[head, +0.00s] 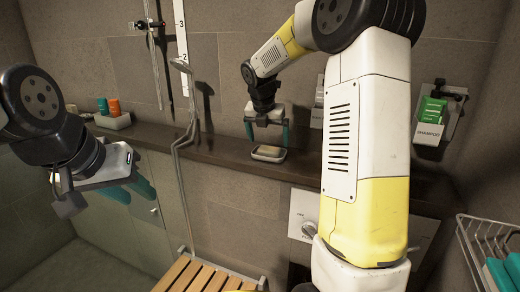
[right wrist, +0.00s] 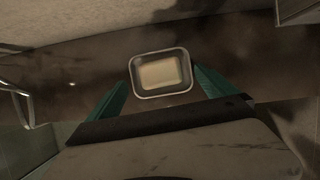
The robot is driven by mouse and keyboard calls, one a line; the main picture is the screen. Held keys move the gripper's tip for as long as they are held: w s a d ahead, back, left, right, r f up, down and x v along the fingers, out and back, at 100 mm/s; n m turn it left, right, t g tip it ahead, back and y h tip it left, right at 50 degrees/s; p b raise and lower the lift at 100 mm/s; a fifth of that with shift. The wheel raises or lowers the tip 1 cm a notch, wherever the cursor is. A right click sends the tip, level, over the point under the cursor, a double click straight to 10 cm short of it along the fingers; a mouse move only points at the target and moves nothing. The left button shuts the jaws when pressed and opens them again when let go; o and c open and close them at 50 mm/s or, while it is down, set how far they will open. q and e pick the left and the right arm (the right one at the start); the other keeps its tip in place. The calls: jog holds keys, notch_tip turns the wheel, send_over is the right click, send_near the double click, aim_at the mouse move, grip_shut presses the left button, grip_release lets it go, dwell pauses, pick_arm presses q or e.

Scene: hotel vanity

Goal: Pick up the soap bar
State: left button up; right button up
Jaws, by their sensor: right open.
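The soap bar (head: 269,151) is pale yellow and lies in a small grey soap dish (head: 257,157) on the dark ledge. In the right wrist view the soap bar (right wrist: 161,73) sits flat inside the dish (right wrist: 137,84), ahead of the fingertips. My right gripper (head: 266,130) is open and empty, just above and behind the dish in the head view. Its teal fingers (right wrist: 160,82) stand on either side of the dish in the right wrist view, apart from the soap. My left gripper (head: 140,188) is at the left, away from the soap, its teal fingers apart with nothing between them.
A dark ledge (head: 215,150) runs along the tiled wall. A tray with orange and teal bottles (head: 114,107) stands at its left. A shampoo holder (head: 428,133) hangs at right. A shower rail and hose (head: 183,150) rise left of the dish. A slatted wooden seat (head: 195,277) is below.

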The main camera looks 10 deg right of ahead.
aim_at(269, 149)
jog(key=x, duration=0.3)
jog(key=shift+f, duration=0.3)
jog(key=shift+a+f, duration=0.1)
jog(key=shift+s+f, duration=0.1)
